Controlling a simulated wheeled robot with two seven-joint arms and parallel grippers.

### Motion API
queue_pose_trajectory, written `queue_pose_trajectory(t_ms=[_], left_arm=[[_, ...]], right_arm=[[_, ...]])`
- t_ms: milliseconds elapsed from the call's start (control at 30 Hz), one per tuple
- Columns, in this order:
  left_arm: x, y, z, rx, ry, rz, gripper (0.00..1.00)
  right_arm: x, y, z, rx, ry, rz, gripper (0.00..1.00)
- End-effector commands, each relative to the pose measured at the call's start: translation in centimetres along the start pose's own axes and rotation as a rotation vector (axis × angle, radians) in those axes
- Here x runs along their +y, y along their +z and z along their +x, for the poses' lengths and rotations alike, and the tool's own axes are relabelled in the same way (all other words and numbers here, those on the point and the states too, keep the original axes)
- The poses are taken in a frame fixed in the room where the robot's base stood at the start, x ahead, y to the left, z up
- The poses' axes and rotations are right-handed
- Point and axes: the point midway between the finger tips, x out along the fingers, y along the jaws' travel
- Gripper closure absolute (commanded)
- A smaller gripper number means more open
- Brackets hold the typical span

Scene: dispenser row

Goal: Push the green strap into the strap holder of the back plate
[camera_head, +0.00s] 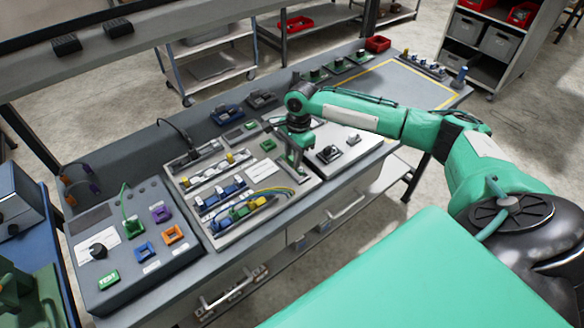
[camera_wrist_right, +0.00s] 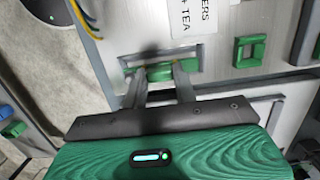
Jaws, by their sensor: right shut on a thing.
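My right gripper (camera_head: 294,168) reaches down at the right side of the back plate (camera_head: 306,184), the light panel with rows of parts. In the right wrist view its two fingers (camera_wrist_right: 163,80) are shut on a small green strap (camera_wrist_right: 159,72). The strap lies at a rectangular slot with a pale rim (camera_wrist_right: 197,63), which looks like the strap holder. The fingers hide part of both, and I cannot tell how deep the strap sits. My left gripper is not in view.
A green square frame (camera_wrist_right: 250,51) is fixed right of the slot. Yellow wires (camera_wrist_right: 86,19) run close on the left. In the head view, a grey control box (camera_head: 135,240) with coloured buttons stands left of the plate. The bench's far right (camera_head: 420,95) is mostly clear.

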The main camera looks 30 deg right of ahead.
Motion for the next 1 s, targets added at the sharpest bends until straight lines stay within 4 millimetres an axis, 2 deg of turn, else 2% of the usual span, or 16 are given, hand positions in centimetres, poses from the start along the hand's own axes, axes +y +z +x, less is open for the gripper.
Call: queue_pose_trajectory(t_ms=[1000], left_arm=[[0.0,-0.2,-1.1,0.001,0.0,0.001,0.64]], right_arm=[[-0.1,-0.2,1.1,0.0,0.0,0.0,0.97]])
